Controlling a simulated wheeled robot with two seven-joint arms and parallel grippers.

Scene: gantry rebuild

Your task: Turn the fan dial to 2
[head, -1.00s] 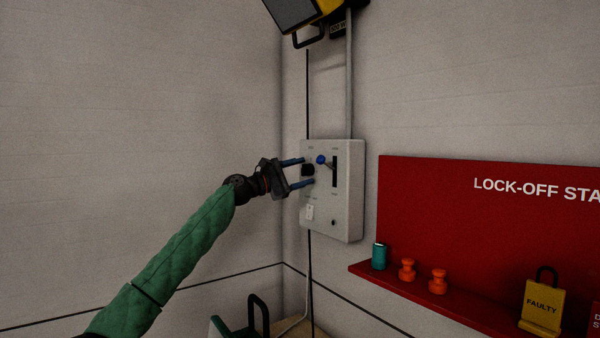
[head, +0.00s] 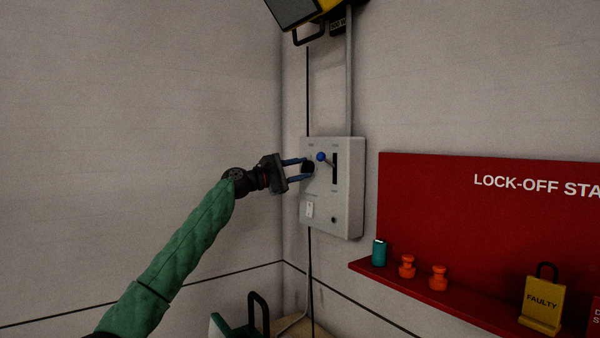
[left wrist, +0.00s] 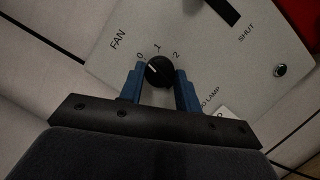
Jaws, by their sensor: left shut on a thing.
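The fan dial (head: 308,168) is a round black knob on the grey wall-mounted control box (head: 345,210). In the left wrist view the fan dial (left wrist: 162,72) has a white pointer mark turned to the upper left, toward the 0. The labels 0, 1 and 2 run in an arc above it, beside the word FAN. My left gripper (head: 307,170) is shut on the dial, with one blue finger on each side in the left wrist view (left wrist: 161,78). My right gripper is not in view.
A blue-knobbed lever (head: 321,157) in a dark slot is close right of the dial. The left wall is clear.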

